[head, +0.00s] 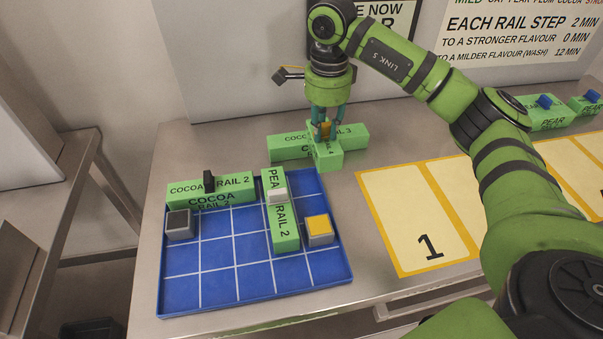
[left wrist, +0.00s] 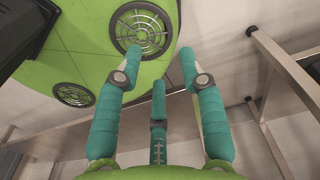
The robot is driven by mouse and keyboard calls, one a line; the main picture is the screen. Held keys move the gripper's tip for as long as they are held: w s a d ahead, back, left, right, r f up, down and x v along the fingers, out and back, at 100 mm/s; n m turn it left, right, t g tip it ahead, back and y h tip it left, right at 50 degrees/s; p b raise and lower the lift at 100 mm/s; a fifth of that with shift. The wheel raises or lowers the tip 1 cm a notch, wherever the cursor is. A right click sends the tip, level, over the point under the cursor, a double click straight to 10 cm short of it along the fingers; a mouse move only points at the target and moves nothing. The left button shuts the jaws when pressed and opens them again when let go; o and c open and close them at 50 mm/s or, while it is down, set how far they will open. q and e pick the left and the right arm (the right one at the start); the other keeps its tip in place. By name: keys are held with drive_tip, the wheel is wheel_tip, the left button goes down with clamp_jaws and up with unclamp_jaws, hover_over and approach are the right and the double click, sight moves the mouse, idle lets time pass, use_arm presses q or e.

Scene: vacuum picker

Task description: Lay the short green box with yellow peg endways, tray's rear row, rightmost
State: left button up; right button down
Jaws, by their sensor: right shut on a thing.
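The short green box (head: 328,161) with a yellow peg (head: 326,130) is at the tray's rear right corner in the head view, its end towards me. My right gripper (head: 327,127) points down over it and is shut on the yellow peg. Whether the box hangs or rests on something is hard to tell. The blue gridded tray (head: 222,285) stands in front and to the left of it. My left gripper (left wrist: 158,85) shows only in the left wrist view, fingers spread and empty.
A long green "COCOA RAIL 3" box (head: 290,146) lies behind the held box. In the tray are a "COCOA RAIL 2" box (head: 235,190), a "PEAR RAIL 2" box (head: 286,236), a dark-topped block (head: 180,224) and a yellow-topped block (head: 319,229). Yellow mats (head: 410,213) lie right.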

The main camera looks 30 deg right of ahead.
drive_tip(key=s+a+f+p, duration=0.1)
drive_tip(key=f, duration=0.1)
drive_tip(key=s+a+f+p, duration=0.1)
drive_tip(key=a+f, duration=0.1)
drive_tip(key=f, duration=0.1)
drive_tip(key=s+a+f+p, duration=0.1)
drive_tip(key=a+f+p, duration=0.1)
drive_tip(key=f, duration=0.1)
drive_tip(key=shift+s+a, duration=0.25)
drive_tip(key=shift+s, duration=0.05)
use_arm(q)
drive_tip(key=r, duration=0.1)
drive_tip(key=w+r, duration=0.1)
drive_tip(key=r, duration=0.2)
drive_tip(key=shift+w+r, duration=0.25)
drive_tip(key=shift+w, duration=0.1)
use_arm(e)
drive_tip(key=shift+f+b, duration=0.3)
drive_tip(key=shift+b, duration=0.1)
drive_tip(key=c, duration=1.1)
unclamp_jaws()
drive_tip(key=shift+r, duration=0.1)
use_arm(q)
drive_tip(key=shift+f, duration=0.2)
drive_tip(key=shift+r, duration=0.1)
